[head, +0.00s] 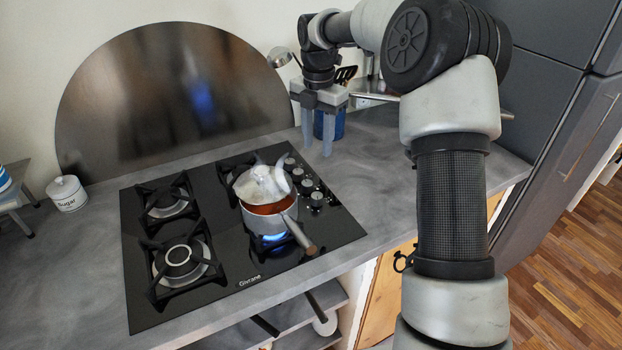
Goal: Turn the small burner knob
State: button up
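Several dark burner knobs with light rims stand in a row along the right side of the black gas hob (140,290). The nearest knob (316,198) and the farthest knob (290,163) both show; which one is the small burner's knob I cannot tell. My gripper (317,149) points down beyond the far end of the row, a little to its right. Its two grey fingers are apart with nothing visible between them. It appears apart from the knobs.
A steaming pot (270,222) of red-orange content sits over a blue flame (275,238), left of the knobs; its handle (301,238) points toward the counter's front. A blue container (338,124) stands behind my gripper. A sugar jar (67,193) stands left.

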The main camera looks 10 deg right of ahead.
aim_at(317, 195)
notch_tip(317, 195, down, 18)
jog(key=shift+r+b, duration=0.25)
jog(key=shift+b, duration=0.05)
